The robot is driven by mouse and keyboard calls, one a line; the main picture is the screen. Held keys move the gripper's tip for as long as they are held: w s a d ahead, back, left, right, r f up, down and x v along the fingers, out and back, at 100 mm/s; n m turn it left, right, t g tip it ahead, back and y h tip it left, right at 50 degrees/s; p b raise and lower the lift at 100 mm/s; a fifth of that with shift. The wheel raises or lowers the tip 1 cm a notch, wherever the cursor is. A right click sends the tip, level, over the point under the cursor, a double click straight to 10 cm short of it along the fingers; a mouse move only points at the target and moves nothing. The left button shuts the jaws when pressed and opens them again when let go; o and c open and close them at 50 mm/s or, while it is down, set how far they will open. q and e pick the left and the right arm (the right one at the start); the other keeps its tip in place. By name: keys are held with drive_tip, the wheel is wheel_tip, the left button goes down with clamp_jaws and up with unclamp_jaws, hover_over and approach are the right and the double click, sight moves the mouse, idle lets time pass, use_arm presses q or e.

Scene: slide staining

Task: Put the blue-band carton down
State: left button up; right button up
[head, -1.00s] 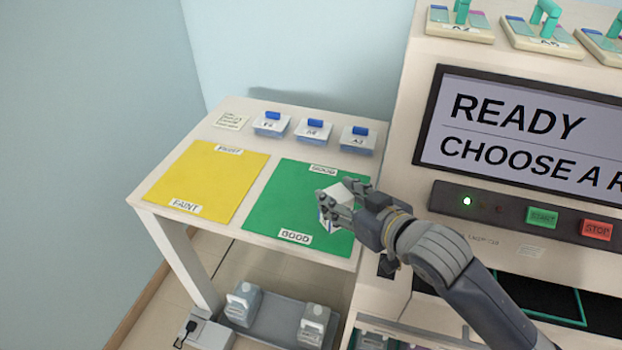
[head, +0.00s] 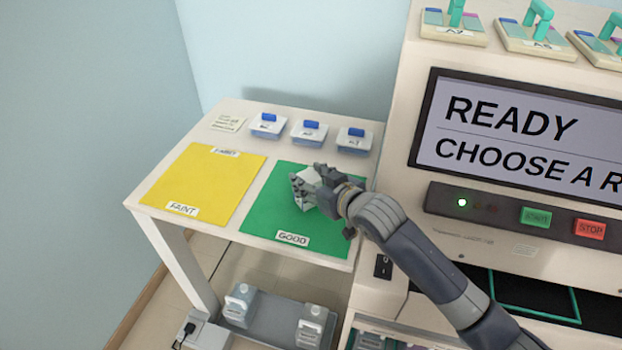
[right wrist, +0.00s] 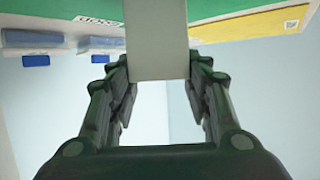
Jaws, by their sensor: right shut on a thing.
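A small white carton (head: 310,177) is held in my right gripper (head: 303,190) over the green mat (head: 265,215) labelled GOOD. Its blue band cannot be made out now, as the fingers cover much of it. In the right wrist view the carton (right wrist: 158,38) is a plain pale block between the two dark fingers, with the green mat (right wrist: 60,13) close beyond it. I cannot tell whether its base touches the mat. My left gripper is not in view.
A yellow mat (head: 208,180) labelled FAINT lies left of the green one, bare. Three blue-handled tubs (head: 309,133) stand along the table's back. A machine with a screen (head: 530,130) rises close on the right. Bottles (head: 312,322) stand on a lower shelf.

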drive_tip(key=shift+f, duration=0.15)
drive_tip(key=o, duration=1.1)
drive_tip(key=shift+c, duration=0.2)
